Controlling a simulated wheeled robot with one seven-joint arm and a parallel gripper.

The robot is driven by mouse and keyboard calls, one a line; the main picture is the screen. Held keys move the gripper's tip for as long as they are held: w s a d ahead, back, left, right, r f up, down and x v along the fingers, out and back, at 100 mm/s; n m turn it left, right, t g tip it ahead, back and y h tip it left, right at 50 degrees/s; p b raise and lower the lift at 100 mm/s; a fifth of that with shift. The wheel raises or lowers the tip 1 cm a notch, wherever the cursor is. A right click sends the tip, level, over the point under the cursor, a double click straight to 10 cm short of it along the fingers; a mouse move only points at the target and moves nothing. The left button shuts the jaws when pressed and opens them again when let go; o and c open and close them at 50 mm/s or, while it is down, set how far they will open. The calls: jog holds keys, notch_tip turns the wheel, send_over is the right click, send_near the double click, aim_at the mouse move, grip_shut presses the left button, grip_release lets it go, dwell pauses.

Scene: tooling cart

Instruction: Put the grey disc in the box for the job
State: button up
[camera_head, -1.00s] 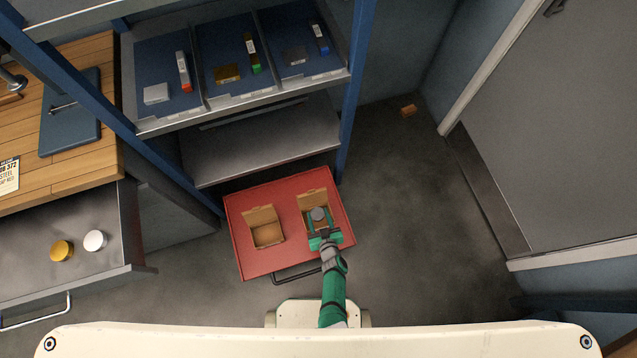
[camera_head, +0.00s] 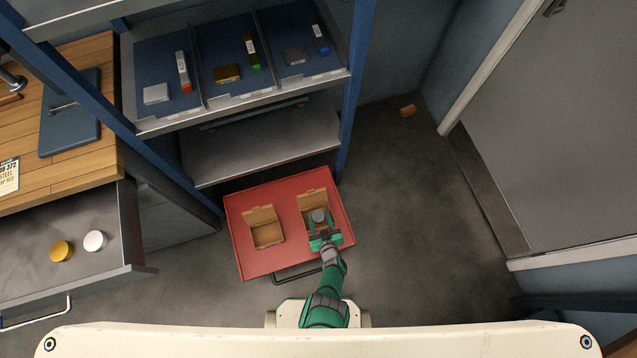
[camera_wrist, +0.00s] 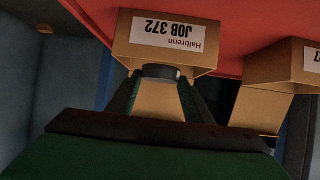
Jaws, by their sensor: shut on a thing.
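My gripper (camera_head: 320,222) is shut on the grey disc (camera_head: 319,216), over the right-hand cardboard box (camera_head: 304,200) on the red cart top. The disc also shows between the fingertips in the wrist view (camera_wrist: 161,72). There, the box (camera_wrist: 150,50) behind it carries a label reading "Halbrenn JOB 372", upside down. The box's lid stands open. I cannot tell whether the disc is below the box's rim. The left-hand box (camera_head: 267,234) is open and looks empty. A sign (camera_head: 9,175) on the bench shows "372" and "STEEL", partly cut off.
The red cart top (camera_head: 240,258) has a dark handle (camera_head: 297,275) in front. A gold disc (camera_head: 62,250) and a whitish disc (camera_head: 95,241) lie in the open drawer. A shelf (camera_head: 265,150) stands behind the cart. Floor on the right is clear except a small brown block (camera_head: 408,110).

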jog(key=shift+f, duration=0.25)
jog(key=shift+w+a, duration=0.1)
jog(key=shift+a, duration=0.05)
jog(key=o, duration=1.4)
jog(key=shift+f, duration=0.1)
jog(key=shift+r, duration=0.6)
jog(key=v, duration=1.2)
jog(key=s+d+r+t+h, duration=0.1)
jog(key=s+r, duration=0.3)
jog(key=r, duration=0.5)
jog(key=s+r+t+h, duration=0.1)
jog(key=s+r, duration=0.3)
jog(key=r, duration=0.6)
jog(key=s+a+r+m, duration=0.1)
jog(key=r, duration=0.8)
jog(key=s+a+r+m+t, duration=0.1)
jog(key=r, duration=0.9)
jog(key=s+a+r+m+h, duration=0.1)
jog(key=s+a+r, duration=0.1)
jog(key=r, duration=0.8)
jog(key=shift+t, duration=0.3)
